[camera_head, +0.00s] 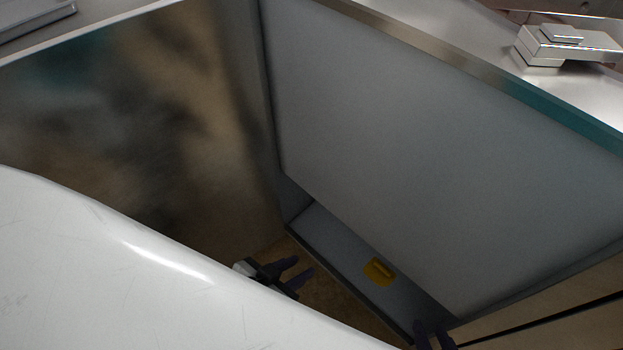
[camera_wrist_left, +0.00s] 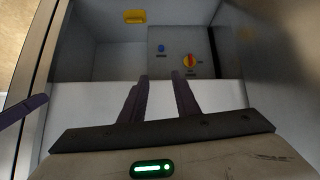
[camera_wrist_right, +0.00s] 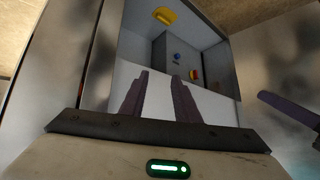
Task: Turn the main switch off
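The main switch, a round red-and-yellow rotary knob, shows in the left wrist view (camera_wrist_left: 190,61) on a grey panel inside the machine's recess. It also shows in the right wrist view (camera_wrist_right: 195,75), seen from the side. It is hidden in the head view. I cannot read its setting. My left gripper (camera_head: 292,272) is open and empty at the recess mouth, its fingers pointing towards the panel with the switch beyond the right finger. My right gripper (camera_head: 432,337) is at the lower edge of the head view; its wrist view shows its fingers apart and empty, short of the switch.
A blue button (camera_wrist_left: 162,48) sits left of the switch. A yellow part (camera_head: 379,270) is on the recess's grey strip. A pale panel (camera_head: 420,150) and a brown reflective wall (camera_head: 130,130) flank the space. A white curved body (camera_head: 120,270) fills the lower left.

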